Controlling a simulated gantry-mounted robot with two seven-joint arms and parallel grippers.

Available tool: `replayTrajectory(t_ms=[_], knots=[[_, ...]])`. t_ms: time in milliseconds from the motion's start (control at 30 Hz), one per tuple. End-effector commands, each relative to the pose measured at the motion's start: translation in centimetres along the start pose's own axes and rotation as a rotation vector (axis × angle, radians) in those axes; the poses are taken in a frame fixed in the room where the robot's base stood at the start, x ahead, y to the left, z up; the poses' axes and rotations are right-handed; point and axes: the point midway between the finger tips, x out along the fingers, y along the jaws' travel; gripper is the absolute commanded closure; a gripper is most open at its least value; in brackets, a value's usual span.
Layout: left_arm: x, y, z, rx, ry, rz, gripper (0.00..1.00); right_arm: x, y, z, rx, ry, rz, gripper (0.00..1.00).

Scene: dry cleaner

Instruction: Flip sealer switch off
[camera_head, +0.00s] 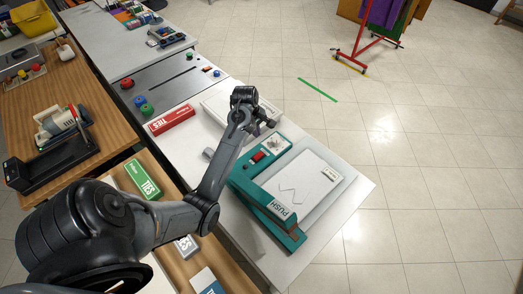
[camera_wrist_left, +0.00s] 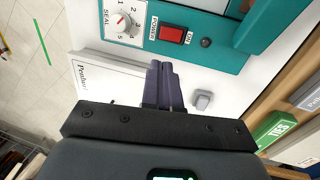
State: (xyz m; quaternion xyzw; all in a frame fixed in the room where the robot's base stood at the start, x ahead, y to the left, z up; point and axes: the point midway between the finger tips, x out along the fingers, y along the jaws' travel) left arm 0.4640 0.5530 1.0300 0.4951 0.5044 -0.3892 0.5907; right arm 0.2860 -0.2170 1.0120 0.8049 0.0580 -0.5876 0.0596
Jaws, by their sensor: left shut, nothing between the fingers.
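The teal sealer (camera_head: 293,236) stands on the white counter, with a pale flat plate and an arm marked PUSH. I cannot tell which way the switch is tipped. My left gripper (camera_head: 268,123) is shut and empty near the sealer's panel end. In the left wrist view its fingertips (camera_wrist_left: 162,68) point at the switch, apart from it. My right gripper is not in view.
A white box (camera_head: 214,107) lies beside the left gripper; a small grey block (camera_wrist_left: 203,100) lies near the sealer. A red TIES box (camera_head: 171,120) and a green TIES box (camera_head: 142,180) lie to the left. The floor to the right is open, with a red rack behind.

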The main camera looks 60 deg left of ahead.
Motion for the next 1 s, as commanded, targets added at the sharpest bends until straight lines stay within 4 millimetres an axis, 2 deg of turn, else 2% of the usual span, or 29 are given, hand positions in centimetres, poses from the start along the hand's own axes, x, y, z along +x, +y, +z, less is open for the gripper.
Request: replayTrajectory(t_ms=[267,467,1000], knots=[[0.2,0.0,0.0,0.001,0.0,-0.001,1.0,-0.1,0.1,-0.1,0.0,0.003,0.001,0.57],[1.8,-0.1,0.1,0.0,-0.001,-0.003,1.0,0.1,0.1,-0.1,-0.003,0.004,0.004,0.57],[11.1,-0.1,0.1,0.001,-0.002,-0.003,1.0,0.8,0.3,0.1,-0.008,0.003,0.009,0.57]])
